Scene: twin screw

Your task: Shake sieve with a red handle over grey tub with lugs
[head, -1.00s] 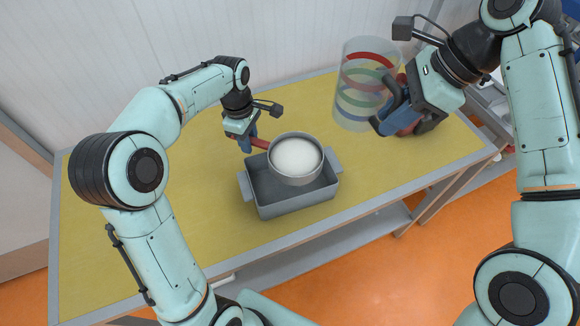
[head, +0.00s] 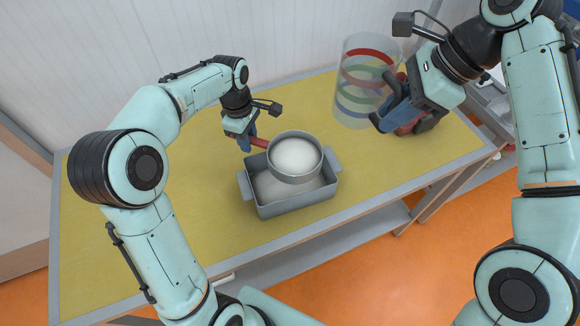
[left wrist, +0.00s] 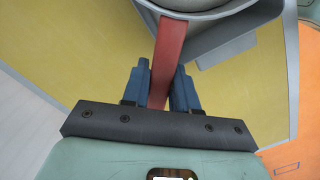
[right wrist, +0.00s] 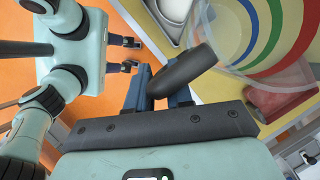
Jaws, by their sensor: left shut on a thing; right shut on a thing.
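The sieve (head: 294,170) is a round grey pan with a red handle (head: 258,142) and white powder inside. My left gripper (head: 247,141) is shut on the red handle, which also shows between its fingers in the left wrist view (left wrist: 168,58). The sieve is over the grey tub with lugs (head: 292,208), covering part of its inside. Pale powder lies on the tub's floor. My right gripper (right wrist: 160,88) is shut on the dark handle (right wrist: 184,72) of a clear jug with coloured rings (head: 354,100), at the right of the tub.
A white wall (head: 140,50) stands behind the table.

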